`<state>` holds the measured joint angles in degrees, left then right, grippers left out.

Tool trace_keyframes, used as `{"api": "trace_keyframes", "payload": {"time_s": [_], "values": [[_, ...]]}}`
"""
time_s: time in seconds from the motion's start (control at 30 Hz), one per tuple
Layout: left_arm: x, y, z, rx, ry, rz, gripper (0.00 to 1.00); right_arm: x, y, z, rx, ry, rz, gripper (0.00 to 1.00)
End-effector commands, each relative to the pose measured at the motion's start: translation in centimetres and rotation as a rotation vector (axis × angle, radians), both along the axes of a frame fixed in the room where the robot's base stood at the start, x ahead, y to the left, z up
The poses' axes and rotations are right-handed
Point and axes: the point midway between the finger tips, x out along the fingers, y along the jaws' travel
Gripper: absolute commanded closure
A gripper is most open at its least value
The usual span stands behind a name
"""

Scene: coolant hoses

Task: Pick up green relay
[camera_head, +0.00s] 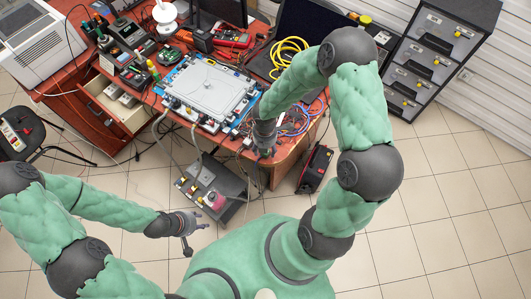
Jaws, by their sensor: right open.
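I cannot pick out a green relay with certainty; small green-looking parts (128,32) lie among the clutter at the back left of the bench. My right gripper (266,152) is open and points down at the front right edge of the bench, by the loose wires. What lies directly under it is hidden or too small to tell. My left gripper (194,237) hangs low over the tiled floor, in front of the bench and apart from it. It looks empty, but its jaw opening is too small to judge.
A white plate-like device (211,88) with hoses sits mid-bench. A yellow cable coil (289,55) lies to its right. A dark low stand (211,187) is in front of the bench. A black drawer cabinet (436,55) stands at right.

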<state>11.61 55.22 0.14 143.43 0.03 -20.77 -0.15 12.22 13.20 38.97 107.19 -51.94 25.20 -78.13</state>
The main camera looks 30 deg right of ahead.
Motion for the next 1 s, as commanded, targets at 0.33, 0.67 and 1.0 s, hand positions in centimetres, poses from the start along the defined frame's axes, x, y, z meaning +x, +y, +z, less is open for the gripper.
{"api": "trace_keyframes", "payload": {"time_s": [0.33,0.67,1.0], "values": [[0.0,0.0,-1.9,0.000,0.000,0.000,0.60,0.3,-0.2,-4.2,0.001,0.001,-0.001,0.43],[0.0,0.0,-1.8,0.000,0.000,0.000,0.60,0.3,-0.2,-4.1,0.000,0.000,-0.001,0.83],[0.0,0.0,-1.8,0.000,0.000,0.000,0.60,0.3,-0.2,-4.1,0.001,0.001,-0.001,0.91]]}}
